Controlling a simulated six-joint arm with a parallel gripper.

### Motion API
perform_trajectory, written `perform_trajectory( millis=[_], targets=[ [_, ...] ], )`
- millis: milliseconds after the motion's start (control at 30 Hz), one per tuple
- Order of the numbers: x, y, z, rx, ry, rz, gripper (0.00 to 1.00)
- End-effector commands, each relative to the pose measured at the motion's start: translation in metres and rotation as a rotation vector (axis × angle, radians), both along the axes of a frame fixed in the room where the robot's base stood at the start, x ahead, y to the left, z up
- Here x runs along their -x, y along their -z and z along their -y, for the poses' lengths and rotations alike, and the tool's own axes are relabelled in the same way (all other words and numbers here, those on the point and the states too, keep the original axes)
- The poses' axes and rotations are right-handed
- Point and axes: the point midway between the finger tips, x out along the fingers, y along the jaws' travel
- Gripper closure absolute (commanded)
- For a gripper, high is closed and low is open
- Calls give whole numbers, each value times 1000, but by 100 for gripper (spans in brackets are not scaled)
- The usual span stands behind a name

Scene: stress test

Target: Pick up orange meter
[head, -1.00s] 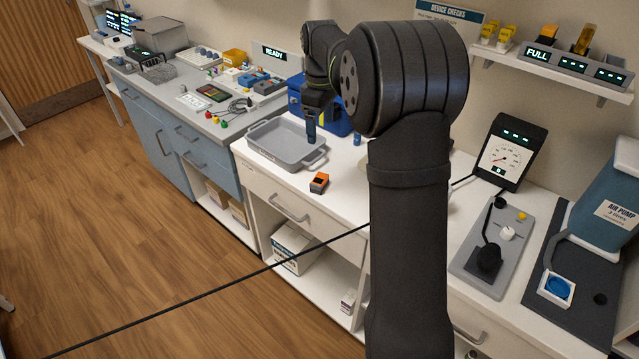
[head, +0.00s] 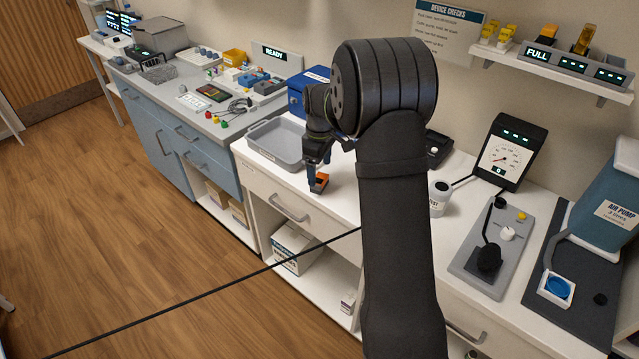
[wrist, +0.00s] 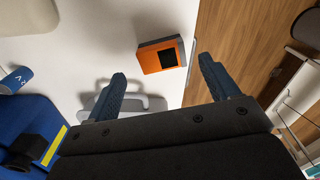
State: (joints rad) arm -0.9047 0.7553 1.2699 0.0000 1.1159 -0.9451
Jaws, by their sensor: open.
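The orange meter (head: 320,183) is a small orange box with a dark face. It lies on the white counter near its front edge. In the wrist view the orange meter (wrist: 160,56) lies ahead of and between my two spread fingers. My gripper (head: 315,172) points down at the meter in the head view and partly covers it. In the wrist view my gripper (wrist: 162,82) is open, with nothing between its fingers. I cannot tell how far the fingertips are above the meter.
A grey tray (head: 262,139) stands just left of the meter, with a blue box (head: 297,98) behind it. A white container (head: 438,197) and a dial gauge (head: 497,158) stand to the right. The counter's front edge is close to the meter. A dark cable (head: 200,308) crosses in front.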

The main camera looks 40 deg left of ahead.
Motion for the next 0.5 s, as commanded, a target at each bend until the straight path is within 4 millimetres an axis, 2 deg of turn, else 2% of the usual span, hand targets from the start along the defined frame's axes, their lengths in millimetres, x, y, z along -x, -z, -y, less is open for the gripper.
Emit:
perform_trajectory(
  millis=[100,200,467,500],
  targets=[
    [3,19,2,2,0,-1,20],
    [3,29,2,2,0,0,20],
    [2,32,2,1,1,0,20],
    [2,32,2,1,0,0,24]
  ],
)
